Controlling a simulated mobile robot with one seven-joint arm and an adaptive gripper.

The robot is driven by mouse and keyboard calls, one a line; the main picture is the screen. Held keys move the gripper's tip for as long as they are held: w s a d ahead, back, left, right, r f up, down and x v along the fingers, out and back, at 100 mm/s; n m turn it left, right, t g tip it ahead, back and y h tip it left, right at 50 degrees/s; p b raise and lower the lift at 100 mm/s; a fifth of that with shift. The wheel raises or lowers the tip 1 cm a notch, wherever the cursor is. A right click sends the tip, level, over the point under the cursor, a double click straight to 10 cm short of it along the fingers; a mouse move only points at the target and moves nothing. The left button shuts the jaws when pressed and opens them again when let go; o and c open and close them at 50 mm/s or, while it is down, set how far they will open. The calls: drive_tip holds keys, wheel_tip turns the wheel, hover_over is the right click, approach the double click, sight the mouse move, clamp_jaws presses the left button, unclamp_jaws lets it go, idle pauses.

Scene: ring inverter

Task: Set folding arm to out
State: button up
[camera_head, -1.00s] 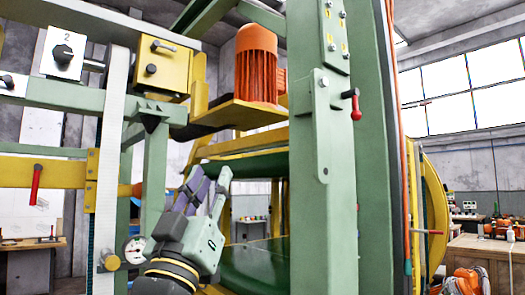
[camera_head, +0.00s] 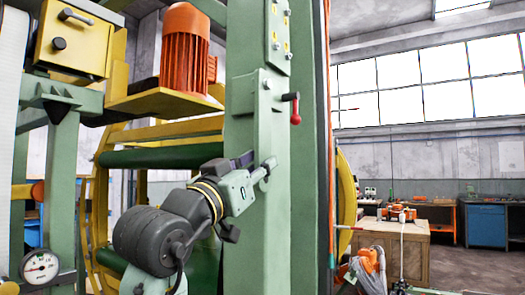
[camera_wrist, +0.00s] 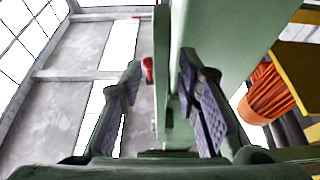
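A red-handled lever (camera_head: 294,108) sticks out to the right from a green plate (camera_head: 268,95) on the tall green upright. I cannot tell for sure which part is the folding arm or how it is set. My gripper (camera_head: 256,166) is below and left of the lever, in front of the upright, with its fingers pointing right and up. In the wrist view my gripper (camera_wrist: 164,85) has its two fingers spread apart. The green upright (camera_wrist: 205,35) and the red handle (camera_wrist: 148,70) show beyond and between them. No held object shows.
An orange motor (camera_head: 185,48) sits on a yellow shelf (camera_head: 165,103) left of the upright. A yellow box (camera_head: 75,38) and a pressure gauge (camera_head: 40,267) are farther left. A wooden bench (camera_head: 408,248) and an orange-and-grey item (camera_head: 369,270) stand to the right.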

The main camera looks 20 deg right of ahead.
drive_tip(key=shift+x, duration=1.2)
drive_tip(key=shift+a, duration=0.1)
drive_tip(key=shift+c, duration=0.5)
clamp_jaws()
